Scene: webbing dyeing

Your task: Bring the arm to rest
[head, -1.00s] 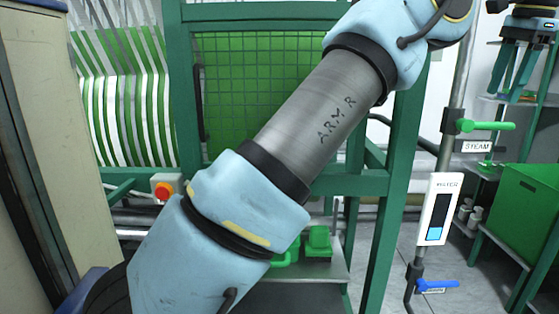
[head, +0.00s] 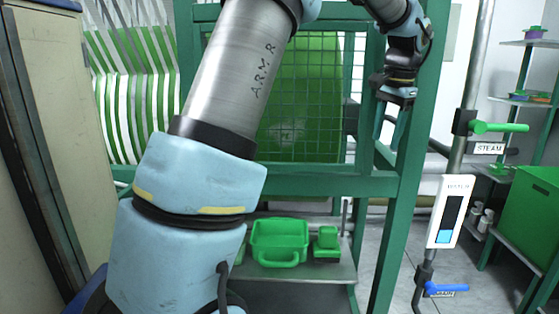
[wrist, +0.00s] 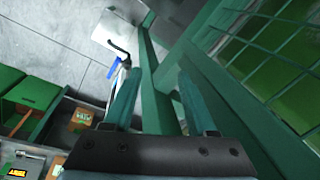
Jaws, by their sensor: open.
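My gripper (head: 392,122) hangs at the upper right of the head view, in front of the green frame's right post. Its two teal fingers point down. In the wrist view my gripper (wrist: 155,95) shows both fingers spread apart with nothing between them. My blue and grey arm, marked ARM R, rises through the left and middle of the head view and bends over at the top.
The green frame (head: 412,150) with a mesh guard stands close behind my gripper. A pipe with a green steam lever (head: 498,128) and a blue lever (head: 445,289) is to the right. A green tray (head: 279,240) sits on a low shelf.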

